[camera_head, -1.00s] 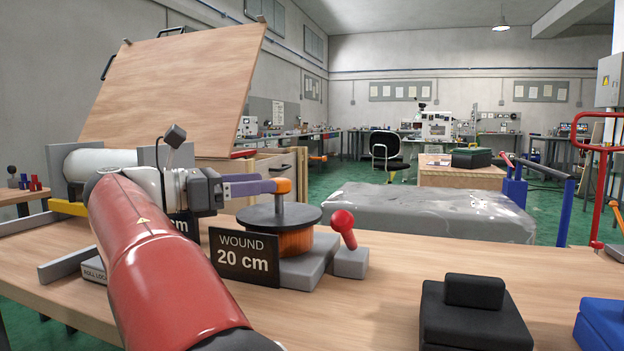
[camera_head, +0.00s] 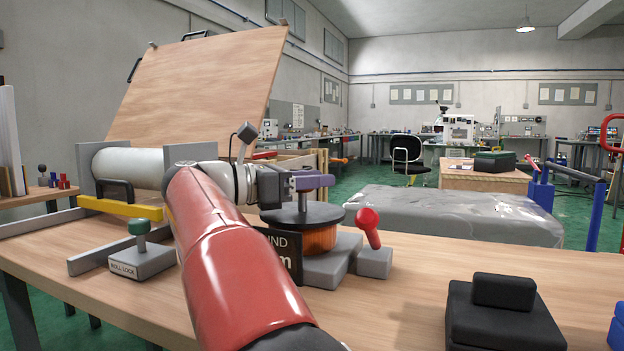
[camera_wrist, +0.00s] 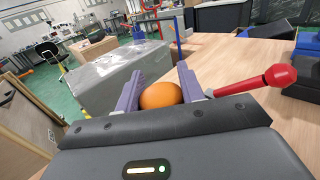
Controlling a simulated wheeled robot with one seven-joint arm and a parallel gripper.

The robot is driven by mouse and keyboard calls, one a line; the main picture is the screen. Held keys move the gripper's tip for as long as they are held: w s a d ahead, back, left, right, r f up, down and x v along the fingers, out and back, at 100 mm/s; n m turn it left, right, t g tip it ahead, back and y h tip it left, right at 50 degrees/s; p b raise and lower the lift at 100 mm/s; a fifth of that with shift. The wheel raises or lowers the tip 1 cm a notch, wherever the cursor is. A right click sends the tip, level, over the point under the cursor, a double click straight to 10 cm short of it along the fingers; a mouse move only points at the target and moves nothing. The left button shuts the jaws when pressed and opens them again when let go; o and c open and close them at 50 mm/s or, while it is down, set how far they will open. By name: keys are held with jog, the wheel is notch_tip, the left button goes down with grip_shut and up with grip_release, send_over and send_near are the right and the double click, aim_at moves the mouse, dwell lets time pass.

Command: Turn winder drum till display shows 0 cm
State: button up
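The winder drum (camera_head: 320,238) is a copper-coloured coil under a dark disc (camera_head: 285,217) with a central post, on a grey base. Its orange knob (camera_wrist: 160,95) shows in the wrist view between the two purple fingers of my gripper (camera_wrist: 158,88). Both fingers lie against the knob's sides, so my gripper looks shut on it. In the head view my gripper (camera_head: 315,181) is above the disc and the knob is hidden. The black display (camera_head: 290,262) stands in front of the drum. My arm covers most of it; only "ND" and "m" show, and the number is hidden.
A red-knobbed lever (camera_head: 368,220) stands close right of the drum and shows in the wrist view (camera_wrist: 270,78). A green-knobbed roll lock (camera_head: 138,252) and a white roll (camera_head: 130,165) are at left. A black block (camera_head: 505,315) sits at right; bare bench lies between.

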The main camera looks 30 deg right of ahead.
grip_shut()
jog(key=shift+n+t, duration=0.3)
jog(key=shift+t, duration=0.2)
jog(key=n+t, duration=0.1)
jog(key=t, duration=0.1)
jog(key=n+t, duration=0.2)
jog(key=t, duration=0.1)
jog(key=shift+w+r, duration=0.1)
jog(key=shift+w, duration=0.1)
jog(key=n+t, duration=0.1)
jog(key=n+t+y, duration=0.1)
jog(key=t, duration=0.1)
jog(key=n+t+y, duration=0.1)
jog(key=n+t, duration=0.1)
jog(key=shift+w, duration=0.25)
jog(key=n+t+y, duration=0.1)
jog(key=t, duration=0.1)
jog(key=n+t+y+p, duration=0.1)
jog(key=n+y, duration=0.1)
jog(key=n+t+y, duration=0.1)
jog(key=t+y, duration=0.1)
jog(key=shift+w+a+r+t, duration=0.15)
jog(key=shift+w+a+t, duration=0.1)
jog(key=shift+a+t, duration=0.05)
jog(key=shift+w+a+n+t+y+p, duration=0.15)
jog(key=shift+n+t+y+p, duration=0.45)
jog(key=shift+n+y, duration=0.55)
jog(key=shift+w+a+n+t+y+p, duration=0.15)
jog(key=shift+n+t+y+p, duration=0.5)
jog(key=shift+y, duration=0.7)
